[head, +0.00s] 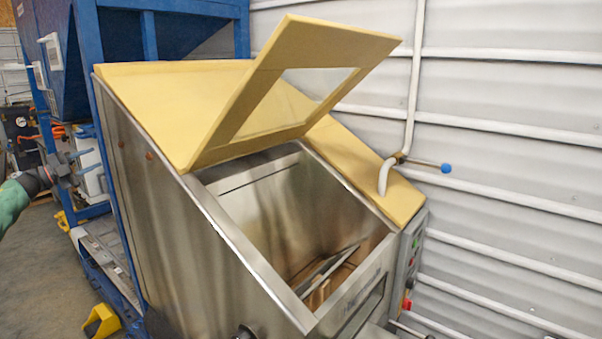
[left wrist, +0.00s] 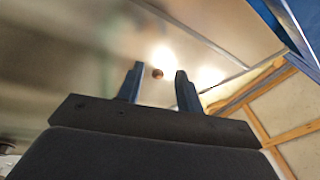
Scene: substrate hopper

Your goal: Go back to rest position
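The substrate hopper (head: 165,190) is a steel box with yellow top panels. Its yellow lid (head: 235,105), with a clear window, stands raised and tilted, so the steel inside shows. My left gripper (head: 82,165) is at the left edge of the head view, left of the hopper and apart from the lid. In the left wrist view its two dark fingers (left wrist: 158,84) stand apart with nothing between them. A steel surface with a small brown round spot (left wrist: 157,73) lies beyond them. My right gripper is not in view.
A blue frame (head: 150,35) stands behind the hopper. A white pipe with a blue-knobbed valve (head: 445,168) meets the right panel. A control box with buttons (head: 408,265) is at the right side. A yellow object (head: 101,321) is on the floor at lower left.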

